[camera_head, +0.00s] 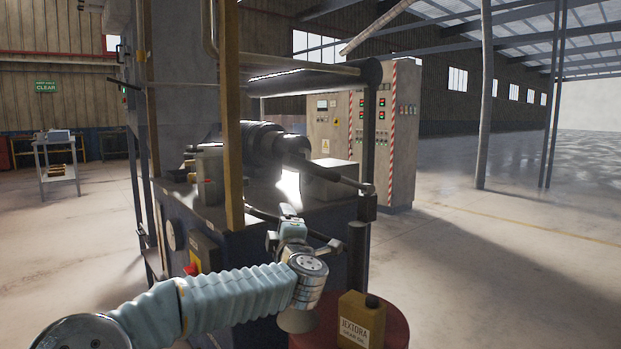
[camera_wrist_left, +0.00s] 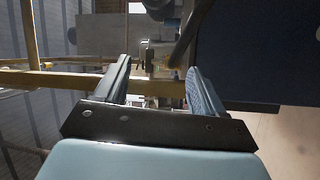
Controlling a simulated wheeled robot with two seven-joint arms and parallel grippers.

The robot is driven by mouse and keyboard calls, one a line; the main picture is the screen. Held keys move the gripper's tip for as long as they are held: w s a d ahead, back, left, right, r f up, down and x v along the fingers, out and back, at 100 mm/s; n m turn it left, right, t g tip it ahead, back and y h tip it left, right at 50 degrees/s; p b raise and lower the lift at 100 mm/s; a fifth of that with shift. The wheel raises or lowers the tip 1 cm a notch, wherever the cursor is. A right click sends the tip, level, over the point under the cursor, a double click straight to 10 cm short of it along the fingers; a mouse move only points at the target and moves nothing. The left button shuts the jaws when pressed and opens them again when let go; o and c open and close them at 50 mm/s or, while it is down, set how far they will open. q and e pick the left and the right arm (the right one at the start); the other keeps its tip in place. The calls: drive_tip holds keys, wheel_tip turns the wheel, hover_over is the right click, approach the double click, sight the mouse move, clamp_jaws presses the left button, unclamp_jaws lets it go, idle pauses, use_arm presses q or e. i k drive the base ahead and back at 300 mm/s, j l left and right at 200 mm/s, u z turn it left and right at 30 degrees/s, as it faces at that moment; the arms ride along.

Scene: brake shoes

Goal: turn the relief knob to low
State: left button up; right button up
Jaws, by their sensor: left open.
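My left arm comes in from the lower left in the head view. Its gripper (camera_head: 290,213) is at the front right of a large dark machine (camera_head: 285,225), near its top edge. In the left wrist view the gripper (camera_wrist_left: 158,66) is open, with its two fingers apart and nothing held between them. Small metal fittings (camera_wrist_left: 151,48) show beyond and between the fingertips. I cannot make out which part is the relief knob, or any low mark. My right gripper is in neither view.
A yellow post (camera_head: 232,120) rises at the machine's front. A gear oil can (camera_head: 354,322) stands on a red drum (camera_head: 394,327) just right of my wrist. Open floor (camera_head: 500,270) lies to the right.

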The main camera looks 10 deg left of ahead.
sight(305, 180)
drive_tip(key=i, duration=1.1)
